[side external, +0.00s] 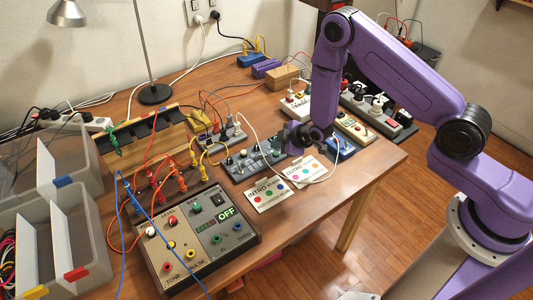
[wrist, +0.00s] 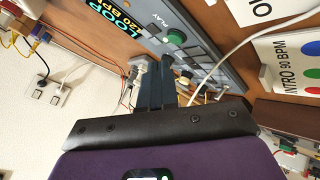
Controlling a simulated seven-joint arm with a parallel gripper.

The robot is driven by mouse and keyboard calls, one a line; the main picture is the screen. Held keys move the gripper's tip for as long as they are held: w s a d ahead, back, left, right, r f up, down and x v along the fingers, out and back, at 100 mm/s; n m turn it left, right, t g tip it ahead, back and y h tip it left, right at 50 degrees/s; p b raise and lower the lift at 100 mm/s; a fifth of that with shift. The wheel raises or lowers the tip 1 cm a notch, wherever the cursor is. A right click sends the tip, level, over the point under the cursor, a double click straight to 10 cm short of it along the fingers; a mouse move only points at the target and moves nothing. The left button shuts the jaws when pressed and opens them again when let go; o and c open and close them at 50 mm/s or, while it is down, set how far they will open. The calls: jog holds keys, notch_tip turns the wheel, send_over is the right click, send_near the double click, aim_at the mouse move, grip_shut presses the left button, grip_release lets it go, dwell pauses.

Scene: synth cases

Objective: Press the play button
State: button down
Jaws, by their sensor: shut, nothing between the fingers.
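The grey control panel (side external: 250,163) lies on the wooden table. In the wrist view the panel (wrist: 215,62) shows a lit display (wrist: 112,17) reading LOOP and 120 BPM, with the label PLAY beside it. A green round play button (wrist: 176,36) sits by that label. My gripper (side external: 299,147) is over the right end of the panel in the side view. In the wrist view my gripper (wrist: 158,57) has its dark fingers together and empty, with the tips close to the play button. I cannot tell whether they touch it.
Cards with coloured dots (side external: 268,193) lie in front of the panel, and a white cable (wrist: 228,40) runs by it. A box reading OFF (side external: 200,235), patch cables (side external: 165,180), a lamp (side external: 154,94) and clear bins (side external: 60,225) stand left. The table's front right edge is bare.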

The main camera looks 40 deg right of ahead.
aim_at(277, 157)
notch_tip(277, 157, up, 5)
jog(key=shift+f, duration=0.15)
dwell(0.3)
jog(key=s+a+r+g+y, duration=0.1)
jog(key=s+a+r+g, duration=0.2)
jog(key=s+r, duration=0.4)
jog(key=s+a+r+g, duration=0.25)
jog(key=s+r, duration=0.25)
jog(key=s, duration=0.4)
jog(key=s+d+r+g+h, duration=0.1)
jog(key=s+d+r, duration=0.2)
jog(key=s, duration=0.4)
jog(key=s+d+r+g, duration=0.1)
jog(key=s+d+r, duration=0.2)
jog(key=s, duration=0.5)
jog(key=s+d+r+n+g+h, duration=0.1)
jog(key=s+d+r, duration=0.2)
jog(key=s, duration=0.4)
jog(key=shift+s+d+h, duration=0.2)
jog(key=shift+d+h, duration=0.1)
jog(key=shift+d, duration=0.05)
